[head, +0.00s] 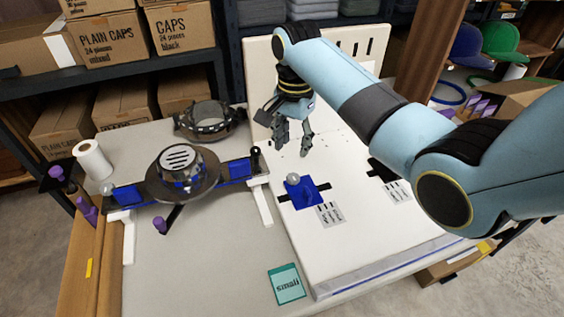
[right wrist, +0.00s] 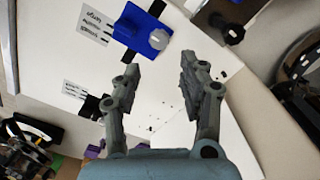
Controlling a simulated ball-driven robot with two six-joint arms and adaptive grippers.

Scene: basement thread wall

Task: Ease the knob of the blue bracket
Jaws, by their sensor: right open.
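The blue bracket (head: 308,194) sits on the white board across a dark slot or strip. Its round grey knob (head: 292,178) stands at its upper left corner. In the right wrist view the bracket (right wrist: 140,28) and the knob (right wrist: 158,39) show near the top, beyond the fingertips. My right gripper (head: 293,145) is open and empty above the board, behind the bracket in the head view and apart from it. Its two spread fingers also show in the right wrist view (right wrist: 162,75). My left gripper is not in view.
A printed label (head: 330,214) lies beside the bracket; another label (head: 397,191) lies by a second dark slot. A teal "small" card (head: 287,284) lies in front. A round fixture (head: 182,172) on a blue-ended bar stands left, a dark ring (head: 208,120) behind it.

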